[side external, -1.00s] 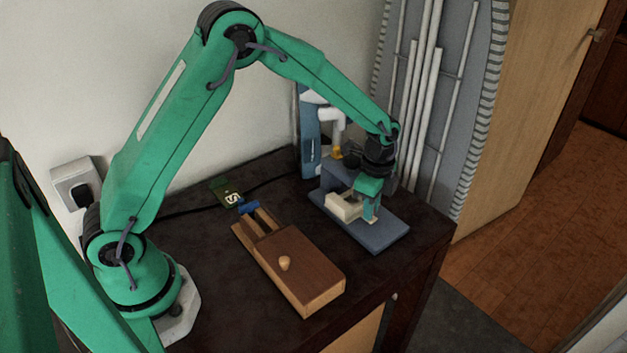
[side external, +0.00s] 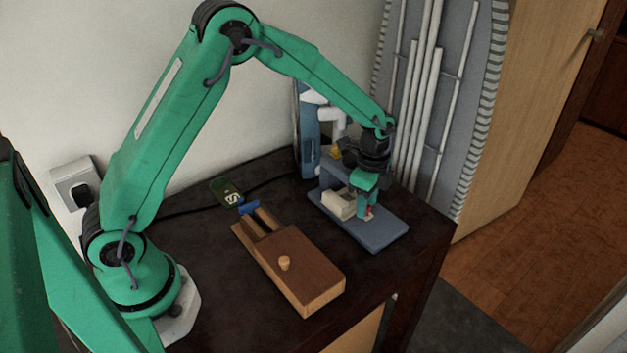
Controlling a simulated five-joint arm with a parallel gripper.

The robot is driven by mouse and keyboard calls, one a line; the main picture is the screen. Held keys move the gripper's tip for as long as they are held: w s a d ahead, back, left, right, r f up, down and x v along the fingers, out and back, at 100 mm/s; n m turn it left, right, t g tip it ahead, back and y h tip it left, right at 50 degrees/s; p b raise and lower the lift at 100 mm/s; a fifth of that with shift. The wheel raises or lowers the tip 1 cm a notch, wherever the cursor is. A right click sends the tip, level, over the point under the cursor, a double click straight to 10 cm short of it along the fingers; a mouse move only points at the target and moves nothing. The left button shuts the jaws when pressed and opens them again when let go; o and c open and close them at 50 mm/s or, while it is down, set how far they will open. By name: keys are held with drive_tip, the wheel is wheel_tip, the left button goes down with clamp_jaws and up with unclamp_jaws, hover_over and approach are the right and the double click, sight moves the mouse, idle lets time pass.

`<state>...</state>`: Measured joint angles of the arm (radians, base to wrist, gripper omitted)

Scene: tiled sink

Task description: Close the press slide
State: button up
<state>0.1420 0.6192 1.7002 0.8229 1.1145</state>
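The press is a blue-grey stand with a flat base plate (side external: 378,236) and a raised back part, at the far right of the dark table. A cream block (side external: 339,205), which looks like its slide, sits on the base in front of the raised part. My gripper (side external: 366,214) points down over the base at the right end of the cream block, touching it or very close to it. A small red bit shows beside the fingertips. The fingers overlap in this view, so their gap is hidden.
A wooden box with a brown sliding lid and round knob (side external: 285,263) lies on the table, left of the press. A green card (side external: 226,192) and a dark cable lie behind it. A blue and white object (side external: 312,140) stands behind the press. The table edge is close on the right.

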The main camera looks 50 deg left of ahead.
drive_tip(key=shift+r, duration=3.65)
drive_tip(key=shift+s+a+r, duration=0.1)
drive_tip(key=shift+s+r, duration=0.1)
drive_tip(key=shift+r, duration=0.2)
drive_tip(key=s+a+r+n+t, duration=0.2)
drive_tip(key=s+r+n, duration=0.2)
drive_tip(key=s, duration=0.4)
drive_tip(key=s+a+r+n+t, duration=0.1)
drive_tip(key=s+r+n, duration=0.3)
drive_tip(key=s, duration=0.5)
drive_tip(key=s+a+r+n+t, duration=0.2)
drive_tip(key=s+r+n, duration=0.3)
drive_tip(key=s, duration=0.3)
drive_tip(key=shift+s+a+n+t, duration=0.35)
drive_tip(key=shift+a+n, duration=0.35)
drive_tip(key=shift+a, duration=0.15)
